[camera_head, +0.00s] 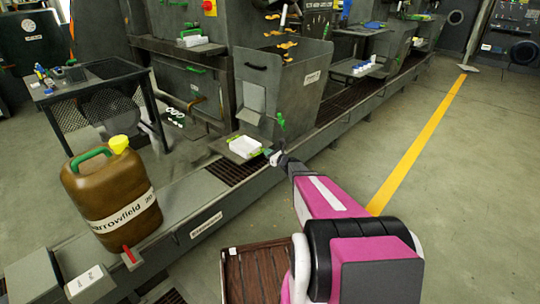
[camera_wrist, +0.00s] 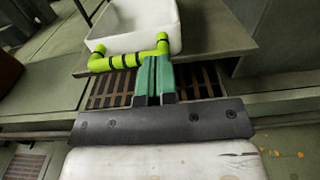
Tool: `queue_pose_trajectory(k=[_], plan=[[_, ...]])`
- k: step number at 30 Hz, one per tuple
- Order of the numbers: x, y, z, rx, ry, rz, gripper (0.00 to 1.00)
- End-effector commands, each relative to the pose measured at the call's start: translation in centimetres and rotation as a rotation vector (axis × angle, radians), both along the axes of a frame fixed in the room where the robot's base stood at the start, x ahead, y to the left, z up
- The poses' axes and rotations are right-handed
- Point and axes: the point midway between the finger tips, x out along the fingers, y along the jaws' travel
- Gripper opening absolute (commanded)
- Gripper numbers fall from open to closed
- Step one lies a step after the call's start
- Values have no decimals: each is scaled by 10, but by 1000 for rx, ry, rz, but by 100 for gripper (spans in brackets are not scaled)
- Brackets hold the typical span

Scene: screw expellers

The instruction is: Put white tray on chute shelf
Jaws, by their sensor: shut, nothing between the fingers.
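The white tray (camera_head: 244,145) sits on the grey chute shelf (camera_head: 229,151) at the foot of the hopper-shaped chute. In the wrist view the white tray (camera_wrist: 135,28), with its lime-green handle (camera_wrist: 115,61), rests on the grey plate (camera_wrist: 220,42). My gripper (camera_head: 270,154) is just right of the tray's near end. In the wrist view my gripper's green fingers (camera_wrist: 153,68) are together and empty, with their tips right at the handle bar. Whether they touch it I cannot tell.
A brown jug (camera_head: 108,195) with a yellow cap stands on the plinth at left. A dark mesh table (camera_head: 95,85) is behind it. Another white tray (camera_head: 195,40) sits higher on the machine. A slotted floor grate (camera_head: 235,171) lies below the shelf. Open floor is at right.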

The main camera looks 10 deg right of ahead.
Motion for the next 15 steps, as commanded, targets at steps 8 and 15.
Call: queue_pose_trajectory(k=[8, 15], plan=[[2, 1, 0, 0, 0, 0, 0], [34, 23, -2, -1, 0, 4, 0]])
